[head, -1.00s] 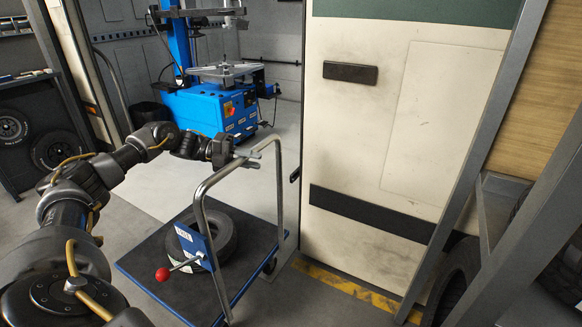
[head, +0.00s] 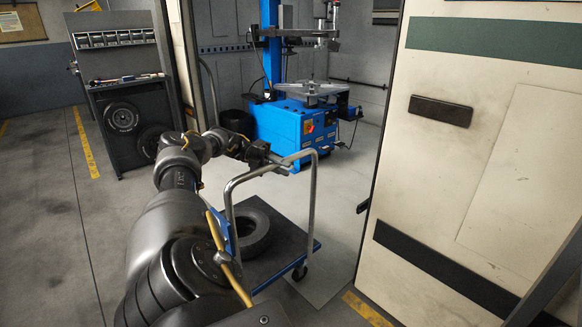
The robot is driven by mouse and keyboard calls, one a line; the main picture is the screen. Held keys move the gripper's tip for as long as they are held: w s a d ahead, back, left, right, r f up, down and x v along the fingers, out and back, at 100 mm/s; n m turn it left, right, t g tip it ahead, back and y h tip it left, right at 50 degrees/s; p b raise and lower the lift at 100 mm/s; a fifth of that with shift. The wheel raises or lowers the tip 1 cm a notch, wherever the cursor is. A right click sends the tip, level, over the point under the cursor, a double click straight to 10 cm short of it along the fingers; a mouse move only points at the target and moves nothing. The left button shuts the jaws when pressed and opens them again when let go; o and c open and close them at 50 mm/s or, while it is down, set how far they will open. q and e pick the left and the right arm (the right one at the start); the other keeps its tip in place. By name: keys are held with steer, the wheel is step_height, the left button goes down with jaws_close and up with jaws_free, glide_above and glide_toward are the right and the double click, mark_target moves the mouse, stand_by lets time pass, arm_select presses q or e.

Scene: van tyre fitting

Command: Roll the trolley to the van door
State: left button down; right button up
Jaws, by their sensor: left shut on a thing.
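The trolley (head: 285,282) has a dark deck with blue edges, a grey tube handle and small wheels. It stands low in the middle of the head view, by the van's doorway. A black tyre (head: 258,232) lies flat on its deck. My left gripper (head: 290,165) is shut on the trolley handle (head: 313,200) at its top bar. My left arm hides the left part of the deck. The cream van door (head: 455,140), with a dark handle and a green stripe, is to the right of the trolley. My right gripper is not in view.
A blue tyre machine (head: 300,125) stands beyond the trolley, with clear pale floor (head: 335,200) before it. A dark rack (head: 125,125) with tyres is at the left. Open grey floor (head: 50,220) lies left. A yellow floor line (head: 365,308) runs beneath the door.

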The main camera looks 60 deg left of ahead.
arm_select(q)
steer(key=c, duration=1.3)
jaws_free()
steer(key=shift+w, duration=0.1)
steer(key=shift+o, duration=0.2)
